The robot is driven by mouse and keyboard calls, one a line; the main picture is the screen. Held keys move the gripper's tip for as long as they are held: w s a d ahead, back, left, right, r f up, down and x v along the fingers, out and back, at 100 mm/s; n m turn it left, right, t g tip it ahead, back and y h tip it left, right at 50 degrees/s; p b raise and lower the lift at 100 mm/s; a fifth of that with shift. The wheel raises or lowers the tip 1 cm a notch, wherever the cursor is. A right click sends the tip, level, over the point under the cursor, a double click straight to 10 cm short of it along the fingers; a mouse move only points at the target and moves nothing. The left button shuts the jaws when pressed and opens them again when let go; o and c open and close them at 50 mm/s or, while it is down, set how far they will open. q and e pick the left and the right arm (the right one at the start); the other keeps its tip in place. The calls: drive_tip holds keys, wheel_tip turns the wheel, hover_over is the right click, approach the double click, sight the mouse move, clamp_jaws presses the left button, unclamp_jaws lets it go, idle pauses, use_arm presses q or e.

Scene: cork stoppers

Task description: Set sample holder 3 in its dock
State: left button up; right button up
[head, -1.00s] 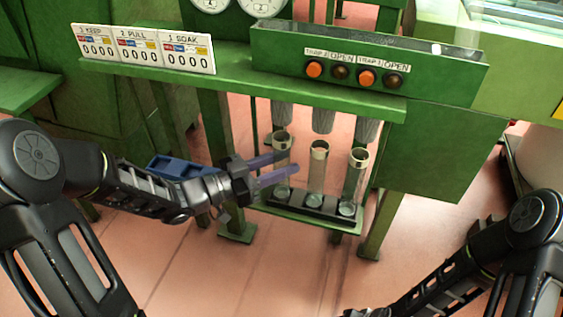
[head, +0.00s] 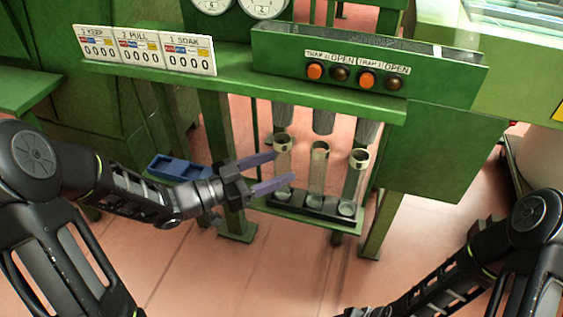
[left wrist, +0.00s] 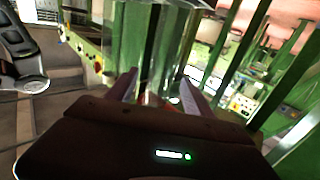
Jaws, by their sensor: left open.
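Three clear tube-like sample holders with pale collars stand upright in a black rack (head: 318,208): a left one (head: 283,152), a middle one (head: 319,165) and a right one (head: 356,170). I cannot read numbers on them, so I cannot tell by label which is holder 3. My left gripper (head: 283,167) is open with purple fingers at the left holder. The lower finger crosses in front of it; the upper fingertip is at its left edge. My right gripper's fingers are out of frame.
Grey spouts (head: 323,120) hang above the holders under a green ledge (head: 240,77). A button panel (head: 360,73) and counter signs (head: 144,48) stand on it. Green posts flank the rack. A blue tray (head: 180,168) lies behind my left wrist.

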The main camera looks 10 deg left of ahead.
use_arm(q)
drive_tip(key=p+v, duration=0.1)
drive_tip(key=v, duration=0.5)
idle(0.8)
